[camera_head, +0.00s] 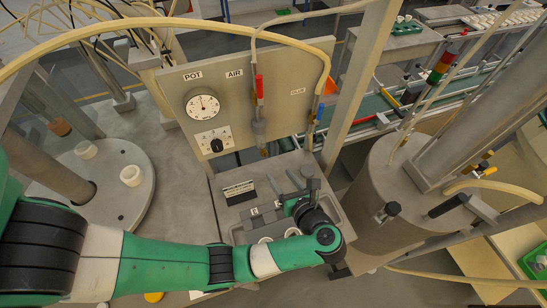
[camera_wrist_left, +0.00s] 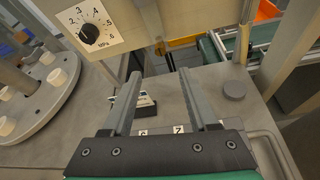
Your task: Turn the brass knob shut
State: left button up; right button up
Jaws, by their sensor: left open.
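A black dial knob (camera_head: 216,145) sits on a white scale plate on the upright panel; it also shows in the left wrist view (camera_wrist_left: 90,33). No knob is clearly brass; small yellowish fittings (camera_head: 489,171) show on the tank at right, too small to make out. My left gripper (camera_head: 284,182) is over the workbench, below and right of the dial, touching neither. In the left wrist view its two fingers (camera_wrist_left: 162,78) are wide apart with nothing between them. My right gripper is not in view.
The grey panel (camera_head: 280,55) carries a round gauge (camera_head: 203,106) and a red-handled valve (camera_head: 259,87). A small label stand (camera_head: 239,191) is near the gripper. A large grey tank (camera_head: 385,200) stands right; a round plate with white cups (camera_head: 131,175) is left.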

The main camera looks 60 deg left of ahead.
aim_at(265, 154)
pick_arm(q)
jog(key=x, duration=1.1)
jog(key=shift+a, duration=0.25)
grip_shut()
